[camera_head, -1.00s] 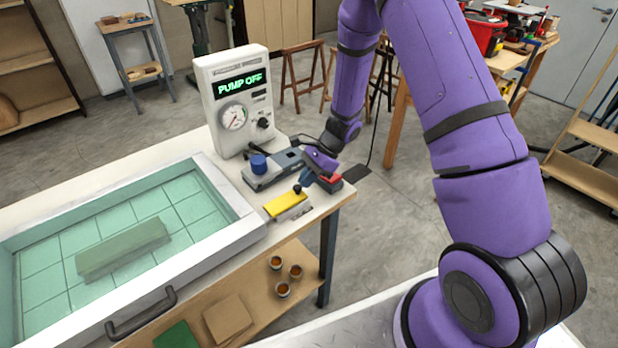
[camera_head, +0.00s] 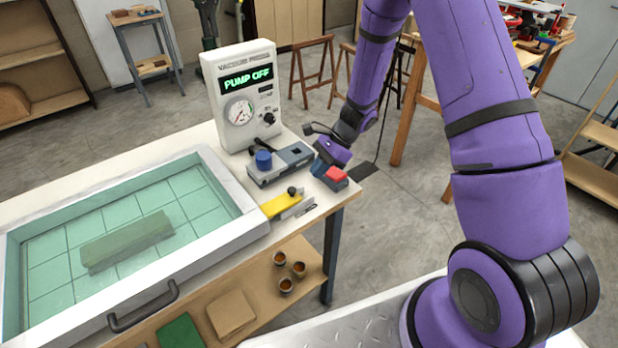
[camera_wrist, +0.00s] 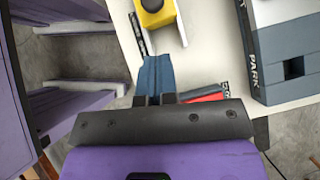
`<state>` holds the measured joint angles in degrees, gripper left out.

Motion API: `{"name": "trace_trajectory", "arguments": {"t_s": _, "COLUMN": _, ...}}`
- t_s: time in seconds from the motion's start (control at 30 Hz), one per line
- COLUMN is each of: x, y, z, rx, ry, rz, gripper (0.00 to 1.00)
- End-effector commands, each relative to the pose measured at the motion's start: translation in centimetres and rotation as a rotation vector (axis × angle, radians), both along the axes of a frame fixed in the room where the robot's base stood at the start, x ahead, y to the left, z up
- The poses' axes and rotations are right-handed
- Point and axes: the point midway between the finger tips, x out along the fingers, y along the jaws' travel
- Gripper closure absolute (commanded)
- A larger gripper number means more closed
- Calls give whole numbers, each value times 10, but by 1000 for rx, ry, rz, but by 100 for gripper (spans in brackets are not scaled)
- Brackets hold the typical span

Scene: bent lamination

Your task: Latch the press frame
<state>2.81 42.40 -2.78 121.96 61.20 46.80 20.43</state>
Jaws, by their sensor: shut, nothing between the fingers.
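The press frame (camera_head: 222,230) is a white rectangular frame with a dark handle (camera_head: 143,307), around a teal see-through gridded sheet. It lies flat on the bench. A yellow piece with a black knob (camera_head: 277,206), which looks like the latch, sits by the frame's right corner; the yellow piece (camera_wrist: 154,14) also shows at the top of the wrist view. My gripper (camera_head: 318,167) is over the bench's right end, behind and right of the yellow piece. Its blue fingers (camera_wrist: 154,62) are shut and empty, apart from the yellow piece.
A grey block marked PARK (camera_wrist: 286,52) with a blue knob (camera_head: 263,159) lies left of my gripper. A red-topped piece (camera_head: 337,174) lies close by my gripper. The vacuum press box (camera_head: 240,95) reads PUMP OFF. Cups and boards (camera_head: 232,313) are on the shelf below.

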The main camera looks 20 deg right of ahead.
Motion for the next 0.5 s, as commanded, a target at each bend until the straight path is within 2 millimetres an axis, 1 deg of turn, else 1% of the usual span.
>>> {"name": "trace_trajectory", "arguments": {"t_s": 0.03, "x": 2, "y": -6, "z": 10, "rx": 1, "ry": -5, "rz": 1, "gripper": 100}}
{"name": "trace_trajectory", "arguments": {"t_s": 0.2, "x": 5, "y": -27, "z": 36, "rx": 0, "ry": -5, "rz": 0, "gripper": 100}}
{"name": "trace_trajectory", "arguments": {"t_s": 0.4, "x": 8, "y": -44, "z": 57, "rx": 2, "ry": -3, "rz": 1, "gripper": 100}}
{"name": "trace_trajectory", "arguments": {"t_s": 0.5, "x": 8, "y": -48, "z": 61, "rx": 0, "ry": -2, "rz": 2, "gripper": 100}}
